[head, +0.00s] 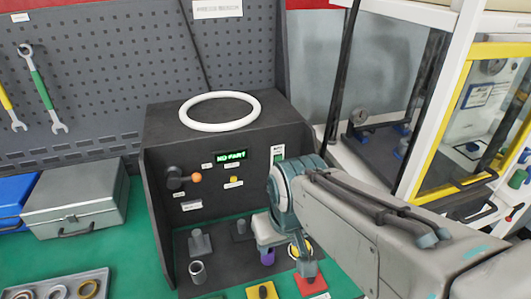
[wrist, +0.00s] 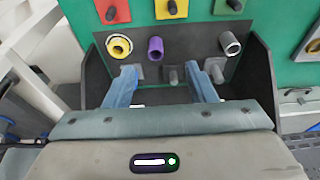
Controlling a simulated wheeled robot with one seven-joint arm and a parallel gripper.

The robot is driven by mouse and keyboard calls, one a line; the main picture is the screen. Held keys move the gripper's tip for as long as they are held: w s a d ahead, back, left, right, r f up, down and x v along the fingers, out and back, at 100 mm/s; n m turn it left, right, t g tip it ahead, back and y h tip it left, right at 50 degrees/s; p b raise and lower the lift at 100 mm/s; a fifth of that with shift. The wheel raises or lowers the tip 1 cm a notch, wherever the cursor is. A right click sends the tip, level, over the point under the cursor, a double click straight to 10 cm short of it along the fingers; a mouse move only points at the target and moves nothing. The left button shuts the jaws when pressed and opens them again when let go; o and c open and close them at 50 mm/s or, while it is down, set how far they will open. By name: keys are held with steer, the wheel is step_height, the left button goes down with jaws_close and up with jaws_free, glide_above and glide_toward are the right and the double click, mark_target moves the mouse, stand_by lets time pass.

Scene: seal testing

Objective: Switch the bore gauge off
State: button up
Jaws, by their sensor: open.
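A dark open-fronted test box (head: 160,130) stands on the green bench in the head view. Its back panel carries a green lit display (head: 231,156) that appears to read "NO PART". A green-and-white piece (head: 278,153) is at the panel's right. I cannot tell from the small labels which control belongs to the bore gauge. My gripper (head: 284,246) is at the box's right front; the wrist view shows its two blue fingers (wrist: 164,84) apart, with nothing held. My arm hides the right part of the panel.
Below the fingers are a purple tube (wrist: 155,48), a yellow ring (wrist: 119,46), a grey tube (wrist: 229,43) and grey posts. A white ring (head: 220,111) lies on the box. A yellow-framed cabinet (head: 440,120) stands right; a grey case (head: 75,198) sits left.

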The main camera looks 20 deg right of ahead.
steer(key=shift+w+f, duration=0.1)
steer(key=c, duration=0.5)
steer(key=shift+w+d+f+m+b, duration=0.1)
steer(key=shift+w+m+b, duration=0.2)
steer(key=shift+b, duration=0.3)
jaws_close()
steer(key=w+d+r+m+t+b, duration=0.1)
steer(key=w+d+m+t+b, duration=0.2)
steer(key=b, duration=0.8)
steer(key=w+d+r+m+t+b, duration=0.1)
steer(key=w+d+m+t+b, duration=0.3)
steer(key=w+d+m+b, duration=0.4)
steer(key=shift+w+r+m+b, duration=0.35)
steer(key=shift+w+m+b, duration=1.65)
steer(key=shift+m, duration=1.2)
steer(key=shift+w, duration=0.2)
